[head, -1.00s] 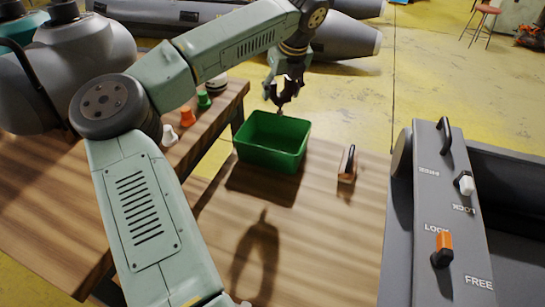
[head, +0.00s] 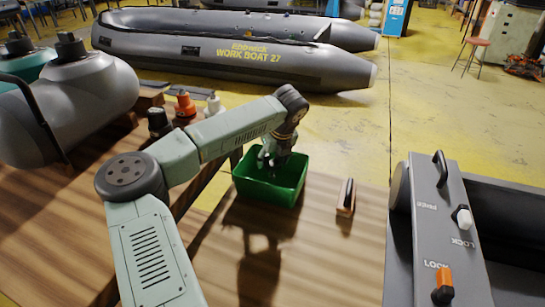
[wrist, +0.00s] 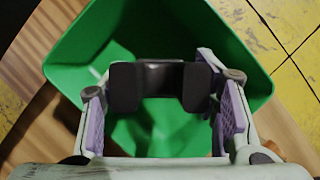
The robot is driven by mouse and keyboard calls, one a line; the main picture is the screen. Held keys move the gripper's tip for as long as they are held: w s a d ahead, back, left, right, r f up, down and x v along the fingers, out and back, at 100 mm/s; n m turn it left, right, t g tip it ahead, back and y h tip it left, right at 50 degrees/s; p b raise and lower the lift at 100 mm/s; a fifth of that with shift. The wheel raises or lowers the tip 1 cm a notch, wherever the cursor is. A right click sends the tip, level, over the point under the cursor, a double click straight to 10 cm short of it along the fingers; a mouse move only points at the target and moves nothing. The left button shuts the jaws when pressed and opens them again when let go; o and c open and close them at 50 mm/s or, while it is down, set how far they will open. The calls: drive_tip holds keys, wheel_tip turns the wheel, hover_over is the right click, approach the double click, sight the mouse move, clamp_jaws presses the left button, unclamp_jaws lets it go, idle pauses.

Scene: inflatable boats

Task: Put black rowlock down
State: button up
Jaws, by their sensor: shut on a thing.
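My gripper (head: 272,163) reaches down into the mouth of the green bin (head: 254,190). In the wrist view my gripper (wrist: 160,92) has its two purple-padded fingers on either side of the black rowlock (wrist: 161,78) and is shut on it. The rowlock is a dark piece lying crosswise between the fingers, over the inside of the green bin (wrist: 75,38). In the head view the rowlock is too dark and small to make out. I cannot tell whether it touches the bin floor.
A wooden block with a black top (head: 346,198) stands right of the bin. Orange (head: 184,104), white (head: 213,104) and black (head: 158,122) fittings stand on the left bench. The tabletop before the bin is clear.

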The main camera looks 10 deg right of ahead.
drive_tip(key=shift+f+b, duration=0.25)
drive_tip(key=shift+b, duration=0.2)
drive_tip(key=shift+f+b, duration=0.3)
drive_tip(key=shift+b, duration=0.05)
drive_tip(key=o, duration=1.2)
drive_tip(key=shift+r, duration=0.1)
drive_tip(key=shift+r+p, duration=0.65)
drive_tip(key=shift+p, duration=0.2)
drive_tip(key=b+v, duration=0.2)
drive_tip(key=v, duration=0.9)
drive_tip(key=shift+s+d+r, duration=0.1)
drive_tip(key=shift+s+r, duration=0.1)
drive_tip(key=shift+r, duration=0.15)
